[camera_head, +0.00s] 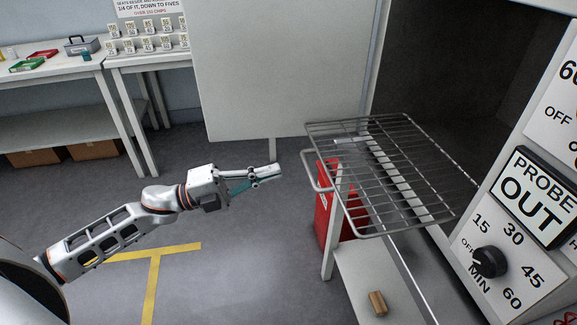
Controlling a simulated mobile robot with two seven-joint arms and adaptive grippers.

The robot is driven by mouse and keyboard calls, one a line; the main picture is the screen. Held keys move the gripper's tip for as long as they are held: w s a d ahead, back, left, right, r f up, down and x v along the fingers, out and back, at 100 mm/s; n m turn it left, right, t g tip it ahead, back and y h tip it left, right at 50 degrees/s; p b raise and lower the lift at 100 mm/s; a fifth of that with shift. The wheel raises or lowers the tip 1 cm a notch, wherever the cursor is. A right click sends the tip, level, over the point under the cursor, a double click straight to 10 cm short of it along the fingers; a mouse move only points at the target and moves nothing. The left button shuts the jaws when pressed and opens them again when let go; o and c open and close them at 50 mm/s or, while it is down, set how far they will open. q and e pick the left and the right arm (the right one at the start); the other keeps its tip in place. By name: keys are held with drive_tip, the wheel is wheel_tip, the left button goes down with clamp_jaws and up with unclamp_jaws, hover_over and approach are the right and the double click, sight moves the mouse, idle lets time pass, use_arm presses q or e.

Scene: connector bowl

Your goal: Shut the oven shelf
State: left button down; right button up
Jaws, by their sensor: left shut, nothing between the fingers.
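The oven shelf (412,171) is a wire rack that sticks far out of the dark oven opening (470,75) on the right. A wire loop handle (314,173) is at its left front edge. My left gripper (279,172) is shut and empty. It appears just left of the handle in the picture, with a small gap between them; the depth gap is hard to judge. My right gripper is not in view.
A panel with a timer knob (490,262) and a "PROBE OUT" sign (535,196) stands right of the oven. A red container (328,212) and a small wooden block (378,303) are below the rack. A white board (270,70) stands behind. The floor at left is clear.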

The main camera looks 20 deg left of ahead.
sight(394, 152)
use_arm(q)
drive_tip(key=x, duration=0.4)
drive_tip(key=shift+w+d, duration=0.2)
drive_tip(key=shift+d, duration=0.1)
drive_tip(key=x, duration=0.5)
drive_tip(key=f+p+x, duration=0.1)
drive_tip(key=x, duration=0.2)
drive_tip(key=shift+w+d, duration=0.15)
drive_tip(key=f+x, duration=0.1)
drive_tip(key=x, duration=0.4)
drive_tip(key=f+x, duration=0.1)
drive_tip(key=x, duration=0.4)
drive_tip(key=f+x, duration=0.1)
drive_tip(key=x, duration=0.4)
drive_tip(key=shift+w+d+f+b, duration=0.2)
drive_tip(key=shift+w+d+b, duration=0.1)
drive_tip(key=shift+d+b, duration=0.05)
drive_tip(key=shift+w+d, duration=0.25)
drive_tip(key=shift+d, duration=0.1)
drive_tip(key=shift+r, duration=0.15)
